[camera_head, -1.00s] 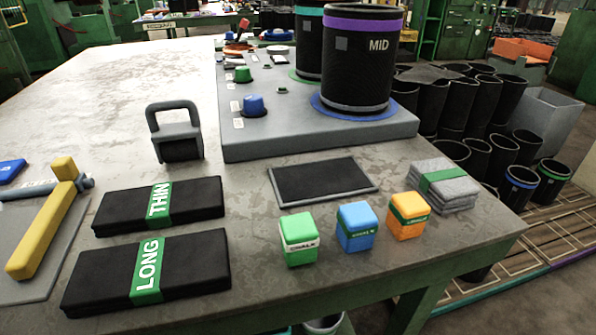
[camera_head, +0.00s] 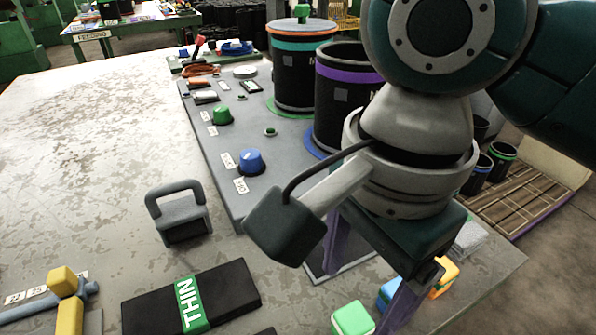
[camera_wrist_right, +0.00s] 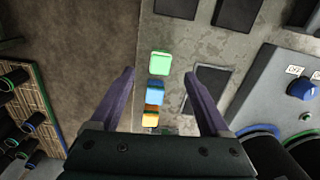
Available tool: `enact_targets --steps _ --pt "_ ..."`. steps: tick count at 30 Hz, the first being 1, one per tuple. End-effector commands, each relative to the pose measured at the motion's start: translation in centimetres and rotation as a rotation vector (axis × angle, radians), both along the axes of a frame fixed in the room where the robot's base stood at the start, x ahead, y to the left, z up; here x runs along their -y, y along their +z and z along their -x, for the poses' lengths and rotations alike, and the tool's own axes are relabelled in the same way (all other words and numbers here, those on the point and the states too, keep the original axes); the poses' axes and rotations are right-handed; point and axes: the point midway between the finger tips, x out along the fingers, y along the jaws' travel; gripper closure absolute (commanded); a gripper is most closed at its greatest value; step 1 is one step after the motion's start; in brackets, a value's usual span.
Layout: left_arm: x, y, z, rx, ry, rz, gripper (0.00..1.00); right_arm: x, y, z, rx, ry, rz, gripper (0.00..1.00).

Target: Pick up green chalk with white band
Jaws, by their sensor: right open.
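The green chalk block (camera_head: 352,320) sits on the table at the lower edge of the head view, partly cut off. Its white band showed in the earlier frame but is hard to see now. In the right wrist view the green block (camera_wrist_right: 160,63) appears between the fingertips, in line with the blue and orange blocks. My right gripper (camera_head: 366,292) is open and empty, pointing down above the row of blocks. It also shows in the right wrist view (camera_wrist_right: 160,74) with purple fingers apart. My left gripper is out of view.
The blue block (camera_head: 387,292) and orange block (camera_head: 445,277) stand close beside the green one, partly behind my right gripper. A black THIN pack (camera_head: 235,287) lies to the left. A grey platform (camera_head: 225,175) with knobs and black cylinders is behind.

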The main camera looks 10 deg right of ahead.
Motion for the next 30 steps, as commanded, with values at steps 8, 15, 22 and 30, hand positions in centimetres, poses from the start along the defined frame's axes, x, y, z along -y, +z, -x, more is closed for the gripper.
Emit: enact_targets --steps 8,15,22,30 --pt "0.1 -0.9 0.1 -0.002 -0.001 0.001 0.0 0.7 -2.7 -0.5 -0.011 -0.084 0.034 0.2" --pt "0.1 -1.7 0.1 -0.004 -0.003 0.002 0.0 0.7 -5.0 -0.6 -0.008 -0.08 0.031 0.2" --pt "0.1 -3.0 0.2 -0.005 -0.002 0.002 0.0 1.0 -8.6 -0.9 -0.008 -0.079 0.031 0.2" --pt "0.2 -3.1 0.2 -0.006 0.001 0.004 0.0 1.0 -9.4 -0.9 -0.006 -0.078 0.028 0.2"
